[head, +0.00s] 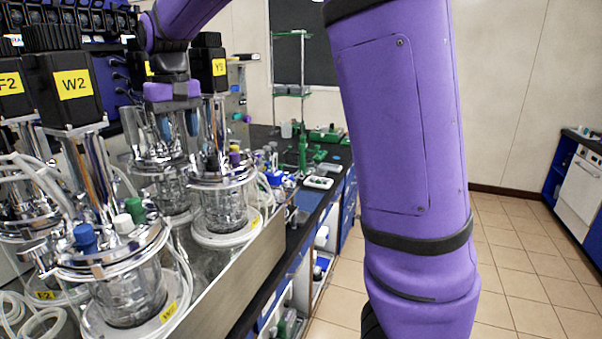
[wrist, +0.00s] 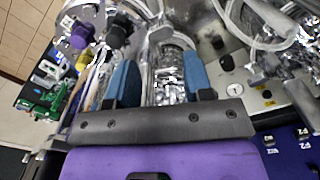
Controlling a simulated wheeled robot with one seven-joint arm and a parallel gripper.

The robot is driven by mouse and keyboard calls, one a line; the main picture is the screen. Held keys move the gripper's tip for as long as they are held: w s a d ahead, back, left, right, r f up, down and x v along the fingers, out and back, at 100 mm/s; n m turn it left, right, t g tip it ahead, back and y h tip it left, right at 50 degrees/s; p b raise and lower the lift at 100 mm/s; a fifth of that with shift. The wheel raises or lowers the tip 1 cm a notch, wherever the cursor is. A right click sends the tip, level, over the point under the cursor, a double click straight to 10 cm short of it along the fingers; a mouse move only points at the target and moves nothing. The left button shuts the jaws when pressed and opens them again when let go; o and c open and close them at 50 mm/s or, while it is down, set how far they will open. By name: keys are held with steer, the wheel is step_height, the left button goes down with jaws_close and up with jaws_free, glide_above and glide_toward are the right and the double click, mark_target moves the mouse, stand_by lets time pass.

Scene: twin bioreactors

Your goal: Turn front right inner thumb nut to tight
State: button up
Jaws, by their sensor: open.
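My gripper (head: 178,125) is open and empty, with two blue fingers pointing down among the glass bioreactor vessels at the back of the bench. In the wrist view my gripper's fingers (wrist: 158,65) are spread, with a shiny glass and metal vessel (wrist: 166,72) beyond and between them. In the head view a vessel with a metal lid (head: 222,180) stands just right of and below the fingers. Small fittings sit on its lid, but no thumb nut can be made out clearly. Whether any nut is tight cannot be told.
The vessel under the W2-labelled motor (head: 76,84), with blue, white and green caps (head: 135,208), stands in front. Pale tubing (head: 40,175) loops at left. Green labware (head: 318,183) is on the dark bench. The tiled floor (head: 530,270) at right is clear.

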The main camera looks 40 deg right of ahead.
steer(key=s+d+r+t+y, duration=0.1)
steer(key=s+d+r, duration=0.15)
steer(key=s, duration=0.35)
steer(key=s+d+r+t, duration=0.1)
steer(key=s+d, duration=0.3)
steer(key=s, duration=0.3)
steer(key=s+f+t, duration=0.1)
steer(key=s+f, duration=0.2)
steer(key=s, duration=0.5)
steer(key=s+f+t, duration=0.2)
steer(key=s+f, duration=0.1)
steer(key=s, duration=0.5)
steer(key=shift+s+d+h, duration=0.15)
steer(key=shift+d+h, duration=0.1)
steer(key=shift+h, duration=0.15)
steer(key=shift+s+f, duration=0.3)
steer(key=shift+s, duration=0.1)
stand_by(1.3)
